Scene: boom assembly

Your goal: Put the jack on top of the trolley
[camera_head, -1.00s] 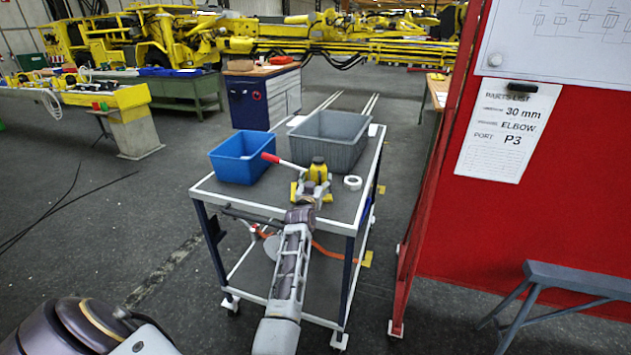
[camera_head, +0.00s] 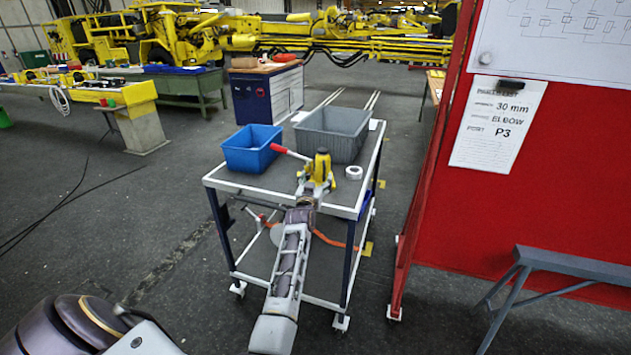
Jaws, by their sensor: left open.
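The jack (camera_head: 322,168), yellow with a red-tipped handle reaching up to the left, stands upright on the top shelf of the trolley (camera_head: 236,182), near its front edge. The trolley has a grey top, pale rim and dark blue legs. My left gripper (camera_head: 307,192) is open at the front edge of the trolley top, just in front of the jack's base. Its wrist hides part of the trolley's front rim. The fingers overlap the jack's lower part in the picture, so I cannot tell whether they touch it. My right gripper is out of view.
A blue bin (camera_head: 252,150) and a grey bin (camera_head: 331,135) stand behind the jack on the trolley. A white tape roll (camera_head: 354,172) lies right of it. A red panel (camera_head: 540,220) stands close on the right, with a grey trestle (camera_head: 570,268) before it.

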